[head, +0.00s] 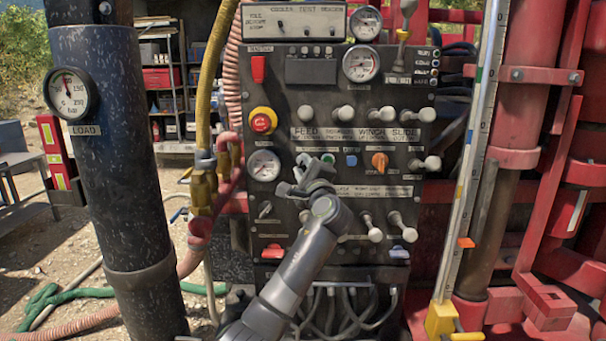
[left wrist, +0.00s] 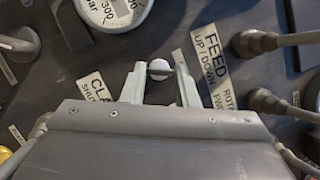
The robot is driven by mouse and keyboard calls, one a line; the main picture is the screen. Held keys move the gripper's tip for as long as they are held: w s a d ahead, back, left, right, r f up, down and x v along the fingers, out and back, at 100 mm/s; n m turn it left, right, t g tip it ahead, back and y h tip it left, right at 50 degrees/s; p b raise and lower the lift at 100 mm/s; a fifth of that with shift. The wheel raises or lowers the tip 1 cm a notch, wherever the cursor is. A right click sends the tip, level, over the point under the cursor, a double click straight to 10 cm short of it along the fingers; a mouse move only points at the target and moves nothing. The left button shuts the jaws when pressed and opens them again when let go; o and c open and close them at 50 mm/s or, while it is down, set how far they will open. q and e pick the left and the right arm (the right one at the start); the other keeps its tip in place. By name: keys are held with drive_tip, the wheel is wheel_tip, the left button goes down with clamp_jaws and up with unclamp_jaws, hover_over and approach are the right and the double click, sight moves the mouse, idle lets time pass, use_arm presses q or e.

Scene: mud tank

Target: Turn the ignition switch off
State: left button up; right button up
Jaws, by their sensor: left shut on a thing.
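A dark control panel (head: 330,125) full of knobs, levers and gauges stands in front of me. My left gripper (head: 305,178) is at its middle, right of the lower left gauge. In the left wrist view the two fingers (left wrist: 160,76) are shut on a small round, pale-topped knob (left wrist: 160,66). In the head view my gripper hides this knob. No ignition label is readable, so I cannot confirm that it is the ignition switch. An orange rotary switch (head: 379,162) sits farther right, apart from the gripper. My right gripper is not in view.
Several levers (left wrist: 262,42) stick out close to the right of my left gripper. A gauge (head: 264,165) is left of it, and a red stop button (head: 263,121) is above that. A black column (head: 118,165) and hoses (head: 203,185) stand left of the panel.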

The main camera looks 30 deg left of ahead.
use_arm(q)
drive_tip(key=n+g, duration=0.1)
drive_tip(key=n, duration=0.1)
drive_tip(key=n+g, duration=0.1)
drive_tip(key=n, duration=0.2)
drive_tip(key=shift+d+r+h+b, duration=0.1)
drive_tip(key=shift+h+b, duration=0.25)
drive_tip(key=shift+h, duration=0.05)
drive_tip(key=shift+n, duration=0.4)
drive_tip(key=o, duration=1)
drive_tip(key=b+v, duration=0.6)
drive_tip(key=v, duration=1.1)
drive_tip(key=shift+d+b, duration=0.15)
drive_tip(key=shift+b, duration=0.25)
